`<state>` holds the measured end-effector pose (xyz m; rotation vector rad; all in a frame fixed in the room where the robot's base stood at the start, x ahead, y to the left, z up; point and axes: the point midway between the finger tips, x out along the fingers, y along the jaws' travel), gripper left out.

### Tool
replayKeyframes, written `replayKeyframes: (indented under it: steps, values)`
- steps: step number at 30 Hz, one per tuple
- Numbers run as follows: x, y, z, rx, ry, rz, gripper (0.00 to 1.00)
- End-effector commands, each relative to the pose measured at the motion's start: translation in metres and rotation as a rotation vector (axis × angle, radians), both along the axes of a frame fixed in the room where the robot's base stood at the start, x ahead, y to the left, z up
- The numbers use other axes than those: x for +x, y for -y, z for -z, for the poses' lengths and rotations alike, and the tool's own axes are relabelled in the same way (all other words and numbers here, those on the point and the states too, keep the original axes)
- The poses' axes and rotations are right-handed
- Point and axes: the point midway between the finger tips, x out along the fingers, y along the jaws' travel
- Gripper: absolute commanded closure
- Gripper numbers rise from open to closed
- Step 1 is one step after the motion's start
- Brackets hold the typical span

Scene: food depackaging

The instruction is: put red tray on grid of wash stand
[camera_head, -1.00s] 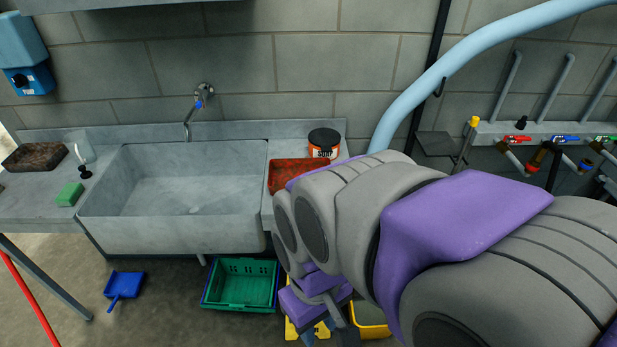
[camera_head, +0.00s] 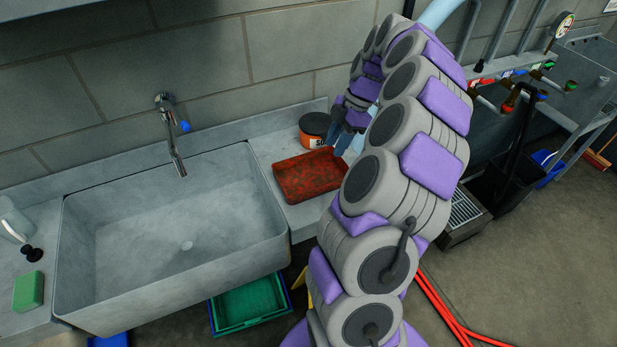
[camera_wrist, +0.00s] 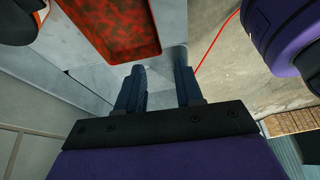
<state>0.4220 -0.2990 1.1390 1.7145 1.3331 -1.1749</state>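The red tray (camera_head: 315,174) is mottled red and dark. It lies flat on the grey counter right of the sink in the head view, and its end shows at the top of the wrist view (camera_wrist: 108,27). My gripper (camera_head: 350,142) points down just right of the tray, over the counter's end. In the wrist view its two blue fingers (camera_wrist: 160,72) are apart with nothing between them. The tray lies beyond the fingertips and does not touch them. A metal stand with a slotted grid (camera_head: 464,210) is at the right in the head view; I cannot tell if it is the wash stand.
An orange tub with a dark lid (camera_head: 315,128) stands behind the tray, close to my gripper. The deep sink (camera_head: 180,220) is to the left. A green crate (camera_head: 250,303) is on the floor below. A black bin (camera_head: 505,185) stands at the right.

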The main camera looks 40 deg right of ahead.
Motion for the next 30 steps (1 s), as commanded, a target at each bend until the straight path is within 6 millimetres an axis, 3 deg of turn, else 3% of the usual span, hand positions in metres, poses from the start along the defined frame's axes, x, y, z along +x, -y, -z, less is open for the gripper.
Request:
replayKeyframes:
  steps: [2,5,14,24,30]
  values:
    - [-0.004,0.019,0.009,-0.003,0.011,-0.009,0.64]
    - [-0.007,0.023,0.014,-0.008,0.021,-0.026,0.64]
    - [-0.004,-0.006,0.056,-0.018,0.023,-0.036,0.64]
    - [0.002,-0.012,0.116,-0.005,0.023,-0.033,0.64]
    - [0.004,-0.021,0.126,-0.011,0.026,-0.031,0.64]
